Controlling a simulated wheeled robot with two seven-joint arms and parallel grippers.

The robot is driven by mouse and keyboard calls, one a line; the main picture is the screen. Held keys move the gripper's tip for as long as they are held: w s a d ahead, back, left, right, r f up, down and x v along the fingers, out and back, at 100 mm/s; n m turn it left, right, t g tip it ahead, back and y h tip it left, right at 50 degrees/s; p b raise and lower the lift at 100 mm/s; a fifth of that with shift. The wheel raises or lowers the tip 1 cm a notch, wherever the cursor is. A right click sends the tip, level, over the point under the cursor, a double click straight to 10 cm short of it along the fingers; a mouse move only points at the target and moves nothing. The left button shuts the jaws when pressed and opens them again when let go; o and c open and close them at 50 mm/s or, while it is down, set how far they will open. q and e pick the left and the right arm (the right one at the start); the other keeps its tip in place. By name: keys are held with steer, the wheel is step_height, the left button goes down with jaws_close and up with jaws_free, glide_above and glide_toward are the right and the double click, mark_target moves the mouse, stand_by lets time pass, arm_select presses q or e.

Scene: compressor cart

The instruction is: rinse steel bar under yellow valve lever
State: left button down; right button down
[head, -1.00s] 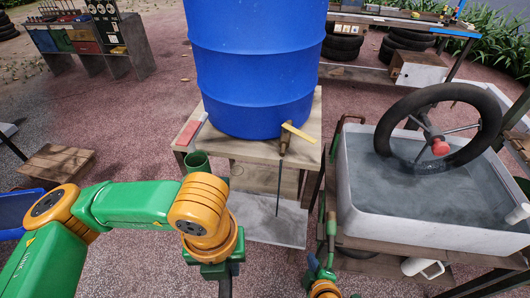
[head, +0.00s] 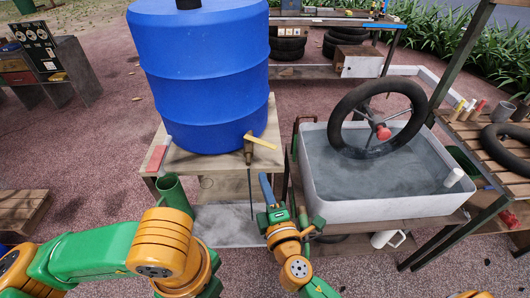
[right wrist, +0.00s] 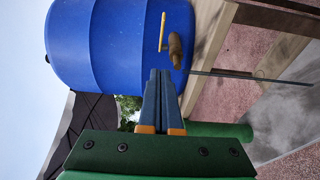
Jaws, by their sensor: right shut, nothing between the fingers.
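A yellow valve lever (head: 259,140) sits on a brown tap (head: 248,154) low on the blue barrel (head: 205,80). In the right wrist view the lever (right wrist: 162,32) and tap (right wrist: 175,50) lie just beyond my fingertips. A thin dark line (head: 251,195) runs down from the tap to a grey slab; I cannot tell whether it is water or a bar. I cannot pick out a steel bar for certain. My right gripper (head: 266,185) is shut and empty, below and slightly right of the tap, apart from the lever. My left gripper's fingers are out of view.
A green open-topped cylinder (head: 173,193) is in front of the wooden stand (head: 190,160), near my left arm. A red-and-white block (head: 157,158) lies on the stand.

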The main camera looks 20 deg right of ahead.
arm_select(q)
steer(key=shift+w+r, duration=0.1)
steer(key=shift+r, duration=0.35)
arm_select(e)
glide_toward(260, 144)
steer(key=w+a, duration=0.2)
arm_select(q)
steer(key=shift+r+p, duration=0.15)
steer(key=shift+p, duration=0.3)
arm_select(e)
steer(key=w+d, duration=0.2)
steer(key=w, duration=0.1)
steer(key=shift+d+f, duration=0.1)
steer(key=shift+w+d, duration=0.15)
steer(key=shift+d, duration=0.2)
